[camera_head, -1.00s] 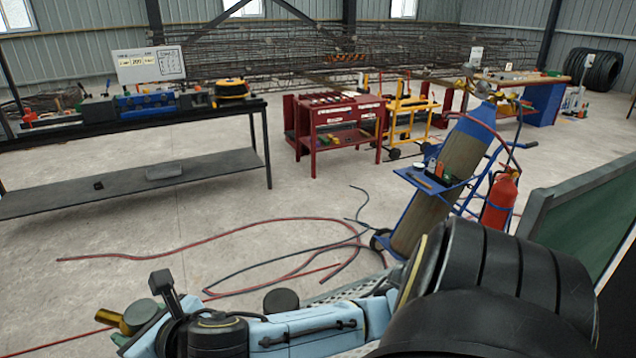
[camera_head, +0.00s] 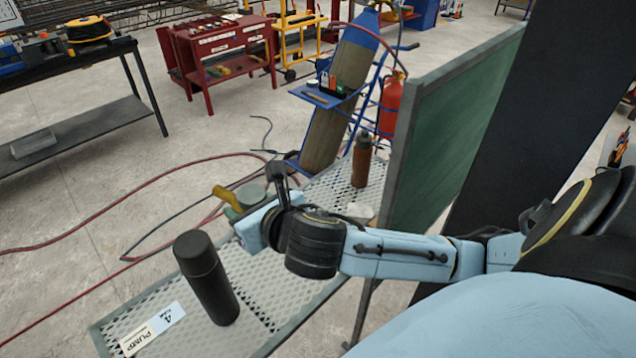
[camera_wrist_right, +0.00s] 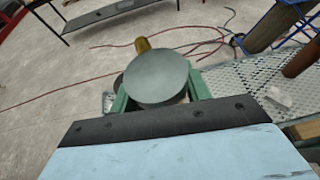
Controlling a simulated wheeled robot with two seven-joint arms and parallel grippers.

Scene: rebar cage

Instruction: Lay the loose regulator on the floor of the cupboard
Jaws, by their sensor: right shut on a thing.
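The regulator shows in the right wrist view as a round grey disc (camera_wrist_right: 157,77) with a brass stub (camera_wrist_right: 143,46) behind it. My right gripper (camera_wrist_right: 158,97) is shut on it, with a green finger on each side. In the head view my right gripper (camera_head: 243,212) holds the regulator (camera_head: 249,195) above the far edge of a perforated metal bench. The gripper's own body partly hides it there. My left gripper is not in view. I cannot make out a cupboard for certain in either view.
The perforated bench (camera_head: 265,290) bears a dark bottle (camera_head: 207,278), a pump label (camera_head: 152,330) and a brown bottle (camera_head: 362,160). A green panel (camera_head: 450,130) rises at its right.

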